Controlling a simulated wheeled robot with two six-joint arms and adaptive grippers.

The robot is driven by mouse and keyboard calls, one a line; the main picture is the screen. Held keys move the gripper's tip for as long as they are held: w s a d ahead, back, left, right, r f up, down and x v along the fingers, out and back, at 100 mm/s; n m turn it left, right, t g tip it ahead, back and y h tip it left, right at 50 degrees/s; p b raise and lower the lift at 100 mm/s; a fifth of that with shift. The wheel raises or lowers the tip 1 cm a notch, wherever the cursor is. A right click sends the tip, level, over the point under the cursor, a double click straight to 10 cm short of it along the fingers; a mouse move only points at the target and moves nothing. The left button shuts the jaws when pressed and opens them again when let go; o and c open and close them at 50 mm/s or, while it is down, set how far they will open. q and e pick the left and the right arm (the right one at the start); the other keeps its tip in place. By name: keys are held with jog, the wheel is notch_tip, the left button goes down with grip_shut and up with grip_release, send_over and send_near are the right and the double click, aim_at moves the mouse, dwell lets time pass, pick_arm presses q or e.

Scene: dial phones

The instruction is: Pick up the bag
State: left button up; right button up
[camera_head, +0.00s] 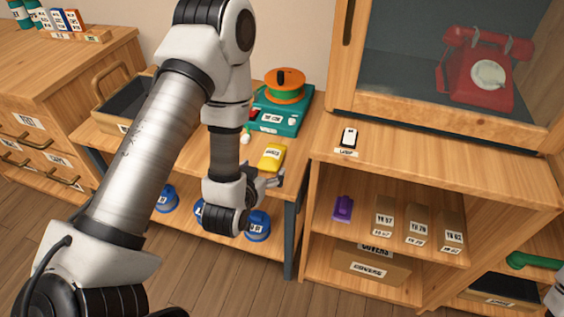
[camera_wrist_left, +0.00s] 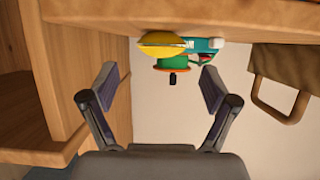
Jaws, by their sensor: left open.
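A small yellow labelled pouch (camera_head: 271,158), which looks like the bag, lies on the wooden table near its front right edge. In the left wrist view the yellow pouch (camera_wrist_left: 166,45) shows near the top, ahead of and between the fingers. My left gripper (camera_head: 274,181) is just in front of the pouch and a little below it in the head view, apart from it. In the left wrist view the left gripper (camera_wrist_left: 160,80) has its two fingers spread with nothing between them. My right gripper is out of view.
Behind the pouch stands a teal scale (camera_head: 283,122) with an orange and green spool (camera_head: 285,88). A dark tray (camera_head: 124,104) with a wooden handle is at left. Right is a shelf (camera_head: 425,170) with a labelled white item (camera_head: 348,138); blue items (camera_head: 257,226) sit below.

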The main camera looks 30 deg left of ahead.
aim_at(268, 162)
pick_arm(q)
jog(key=shift+w+f, duration=0.1)
jog(key=b+x, duration=0.1)
jog(key=x, duration=0.6)
jog(key=shift+w+a+b, duration=0.15)
jog(key=shift+w+b, duration=0.1)
jog(key=shift+b, duration=0.1)
jog(key=shift+s, duration=0.1)
jog(key=c, duration=1.3)
